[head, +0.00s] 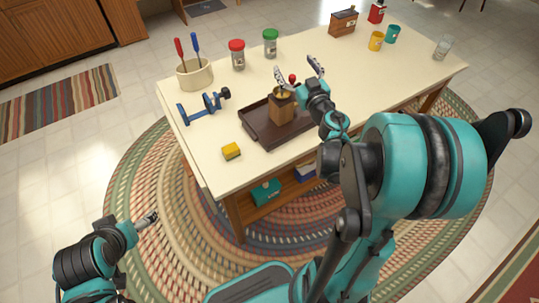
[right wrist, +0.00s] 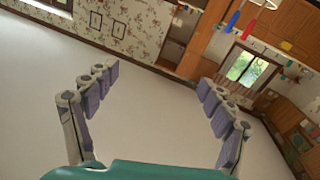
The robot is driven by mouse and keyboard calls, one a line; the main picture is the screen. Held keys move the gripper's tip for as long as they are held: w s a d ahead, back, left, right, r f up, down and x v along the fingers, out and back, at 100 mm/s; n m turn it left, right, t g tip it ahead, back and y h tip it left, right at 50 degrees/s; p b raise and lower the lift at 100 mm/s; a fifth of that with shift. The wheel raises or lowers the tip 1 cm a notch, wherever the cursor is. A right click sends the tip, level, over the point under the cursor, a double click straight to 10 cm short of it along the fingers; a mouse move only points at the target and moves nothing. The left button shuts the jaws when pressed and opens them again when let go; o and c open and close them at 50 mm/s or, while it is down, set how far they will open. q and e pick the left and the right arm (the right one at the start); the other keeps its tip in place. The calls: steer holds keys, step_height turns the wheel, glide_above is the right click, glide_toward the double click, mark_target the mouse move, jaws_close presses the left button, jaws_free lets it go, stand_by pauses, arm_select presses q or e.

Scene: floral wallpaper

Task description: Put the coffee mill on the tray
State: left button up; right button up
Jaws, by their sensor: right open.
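The wooden coffee mill (head: 281,108) with a brass-coloured top stands upright on the dark brown tray (head: 259,133), by its middle. A red knob shows just above the mill, between my right gripper's fingers in the picture. My right gripper (head: 297,70) is open, its fingers spread wide, above and behind the mill. In the right wrist view the right gripper (right wrist: 155,90) is empty between its pads, and no mill shows there. My left gripper (head: 148,219) is low at the left, off the table and away from the tray; its finger opening cannot be made out.
On the cream table (head: 205,155) are a yellow block (head: 231,151), a blue clamp-like tool (head: 203,108), a crock with two handles (head: 194,74), and red-lidded (head: 237,55) and green-lidded (head: 270,44) jars. A wooden box (head: 343,23), cups and a glass (head: 442,47) stand at the back right.

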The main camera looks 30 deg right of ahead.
steer(key=s+a+r+m+g+h, duration=0.1)
steer(key=s+a+r+m+h, duration=0.15)
steer(key=s+r+h, duration=0.2)
steer(key=s+a+f+n+g+y, duration=0.2)
steer(key=s+a+f+g+y, duration=0.4)
steer(key=s+a+f+g, duration=0.4)
steer(key=s+a+f, duration=0.5)
steer(key=s+a, duration=0.2)
steer(key=a, duration=0.1)
steer(key=shift+s+y, duration=0.2)
steer(key=shift+y, duration=0.15)
